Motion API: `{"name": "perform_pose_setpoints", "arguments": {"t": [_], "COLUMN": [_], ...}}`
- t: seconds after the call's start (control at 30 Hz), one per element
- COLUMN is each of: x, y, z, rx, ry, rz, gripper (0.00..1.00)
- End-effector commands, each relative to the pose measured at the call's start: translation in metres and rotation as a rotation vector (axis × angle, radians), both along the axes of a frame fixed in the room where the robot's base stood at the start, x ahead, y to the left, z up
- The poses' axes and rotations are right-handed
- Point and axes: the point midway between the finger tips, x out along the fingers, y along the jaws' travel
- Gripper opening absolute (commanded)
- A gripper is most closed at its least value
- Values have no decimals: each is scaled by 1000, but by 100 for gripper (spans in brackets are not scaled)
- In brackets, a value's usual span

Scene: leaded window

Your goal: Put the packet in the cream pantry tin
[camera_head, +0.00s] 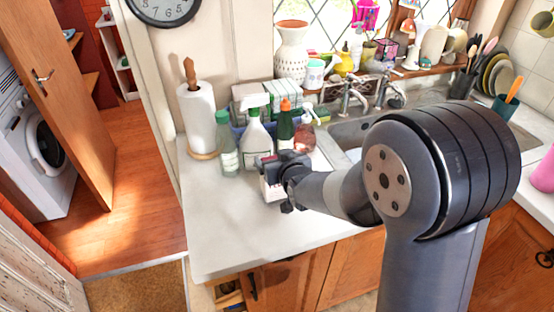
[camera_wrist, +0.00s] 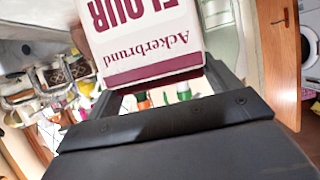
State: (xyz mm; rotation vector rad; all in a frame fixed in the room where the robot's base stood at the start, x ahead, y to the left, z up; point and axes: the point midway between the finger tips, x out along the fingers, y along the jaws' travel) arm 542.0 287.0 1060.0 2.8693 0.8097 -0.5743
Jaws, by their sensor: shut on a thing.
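The packet (camera_wrist: 150,35) is a white flour packet with dark red lettering and a dark red band, upside down in the wrist view. My gripper (camera_head: 284,181) is shut on it, over the worktop left of the sink. In the head view only a small part of the packet (camera_head: 270,188) shows beside the jaws. I cannot tell whether its base touches the worktop. I cannot make out a cream pantry tin for certain in either view.
Spray bottles (camera_head: 256,137) and other bottles stand close behind the packet. A paper towel roll (camera_head: 197,118) stands to their left. The sink (camera_head: 345,131) is at the right. The worktop's front left part (camera_head: 222,235) is clear up to its edge.

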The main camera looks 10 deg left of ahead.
Motion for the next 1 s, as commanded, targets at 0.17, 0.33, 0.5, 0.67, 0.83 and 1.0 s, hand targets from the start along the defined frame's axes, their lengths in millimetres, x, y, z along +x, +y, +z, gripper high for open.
{"name": "perform_pose_setpoints", "arguments": {"t": [0.17, 0.33, 0.5, 0.67, 0.83, 1.0], "x": [0, 0, 0, 0, 0, 0], "y": [0, 0, 0, 0, 0, 0], "z": [-8, -8, -11, -12, -12, -10], "rx": [2, 2, 2, 0, 0, 0], "ry": [-5, -5, -6, -1, -1, -1], "rz": [0, 0, 0, 0, 0, 0], "gripper": [25, 25, 25, 94, 100, 100]}}
